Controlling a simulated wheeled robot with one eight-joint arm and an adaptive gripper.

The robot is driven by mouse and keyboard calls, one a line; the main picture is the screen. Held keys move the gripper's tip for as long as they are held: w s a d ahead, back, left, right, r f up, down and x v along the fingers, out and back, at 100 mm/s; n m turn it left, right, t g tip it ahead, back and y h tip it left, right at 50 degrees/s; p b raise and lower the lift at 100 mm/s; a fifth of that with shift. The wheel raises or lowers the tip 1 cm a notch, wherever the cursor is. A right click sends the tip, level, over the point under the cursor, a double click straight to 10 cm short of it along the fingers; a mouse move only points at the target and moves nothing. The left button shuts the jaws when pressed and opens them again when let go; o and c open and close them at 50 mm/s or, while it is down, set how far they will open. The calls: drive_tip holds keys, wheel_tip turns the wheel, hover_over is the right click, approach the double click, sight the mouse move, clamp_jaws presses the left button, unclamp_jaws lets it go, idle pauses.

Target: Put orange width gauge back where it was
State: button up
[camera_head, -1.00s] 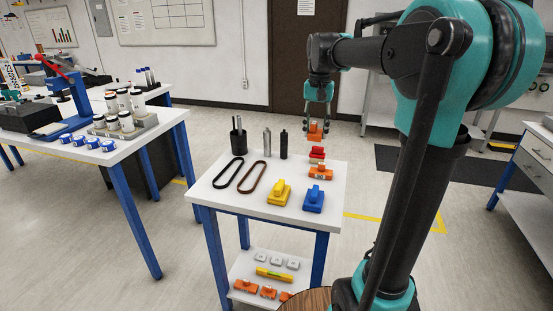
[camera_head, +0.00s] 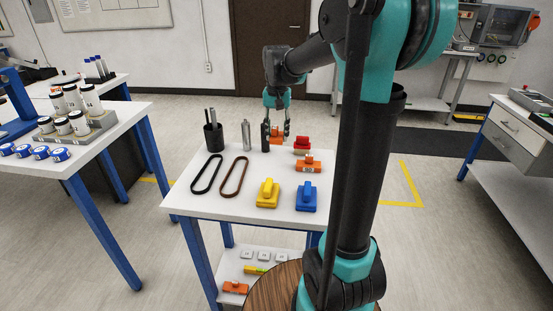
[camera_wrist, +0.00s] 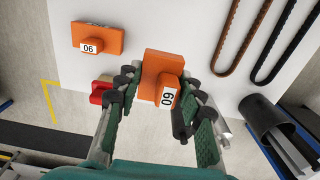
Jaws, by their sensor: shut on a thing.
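My gripper (camera_head: 276,138) is at the far edge of the small white table (camera_head: 240,205). It is shut on an orange width gauge (camera_wrist: 162,75), a block with a raised part and a white number label. In the head view the held gauge (camera_head: 277,135) is partly hidden by the fingers. I cannot tell whether it touches the tabletop. A second orange gauge (camera_head: 308,165), labelled 90, lies on the table nearer the camera and to the right. It also shows in the wrist view (camera_wrist: 97,38), left of the held one.
A red piece (camera_head: 302,143) stands just right of my gripper; a black cylinder (camera_head: 265,136) is close on its left. A silver cylinder (camera_head: 246,134) and dark cup (camera_head: 213,139) stand farther left. Belts (camera_head: 234,176), a yellow piece (camera_head: 268,194) and a blue piece (camera_head: 307,197) lie nearer.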

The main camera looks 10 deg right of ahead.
sight(277, 166)
wheel_tip(277, 166, down, 10)
drive_tip(key=shift+f, duration=0.2)
drive_tip(key=shift+f, duration=0.1)
idle(0.3)
drive_tip(key=o, duration=1.3)
wheel_tip(277, 166, up, 12)
drive_tip(key=shift+r, duration=0.1)
drive_tip(key=shift+s, duration=0.1)
